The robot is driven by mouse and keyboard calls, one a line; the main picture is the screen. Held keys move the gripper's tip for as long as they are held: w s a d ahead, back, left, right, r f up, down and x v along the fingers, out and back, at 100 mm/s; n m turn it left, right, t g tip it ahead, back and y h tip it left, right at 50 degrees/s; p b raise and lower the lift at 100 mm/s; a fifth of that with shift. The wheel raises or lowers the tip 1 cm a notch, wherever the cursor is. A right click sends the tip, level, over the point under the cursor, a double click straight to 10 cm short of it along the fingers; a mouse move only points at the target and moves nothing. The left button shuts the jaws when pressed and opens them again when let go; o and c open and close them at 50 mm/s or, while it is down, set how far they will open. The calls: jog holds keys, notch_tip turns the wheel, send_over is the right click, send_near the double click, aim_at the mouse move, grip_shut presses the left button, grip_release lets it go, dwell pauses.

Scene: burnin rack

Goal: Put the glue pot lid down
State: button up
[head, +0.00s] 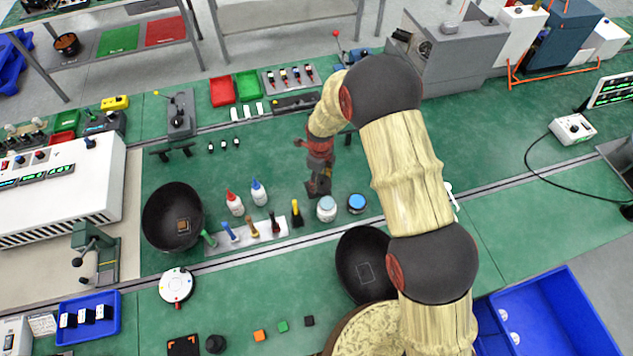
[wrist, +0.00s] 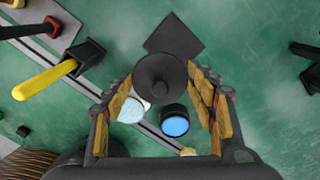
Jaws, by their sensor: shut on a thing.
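I cannot tell whether the lid touches the plate. A dark pot with a blue top (head: 356,203) stands to the right; it shows between my fingers in the wrist view (wrist: 175,124).
A white jar with a blue top (head: 326,208) stands beside the dark pot. A yellow-handled tool in a black holder (head: 296,213) and a rack of colored handles (head: 248,235) are to the left. Two squeeze bottles (head: 259,192) stand behind them. A black bowl (head: 361,262) is in front.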

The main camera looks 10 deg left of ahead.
jog(key=w+f, duration=0.1)
jog(key=w+a+f, duration=0.1)
jog(key=f, duration=0.1)
jog(key=w+f, duration=0.1)
jog(key=f, duration=0.1)
jog(key=shift+w+a, duration=0.2)
jog(key=shift+a, duration=0.05)
jog(key=shift+w+f+p, duration=0.1)
jog(key=shift+f+p, duration=0.25)
jog(key=shift+f, duration=1.25)
jog(key=shift+f, duration=0.1)
jog(key=shift+f, duration=0.15)
jog(key=o, duration=1)
jog(key=shift+c, duration=0.2)
notch_tip(320, 180, up, 12)
jog(key=shift+r+b, duration=0.25)
jog(key=shift+b, duration=0.15)
jog(key=shift+r, duration=0.1)
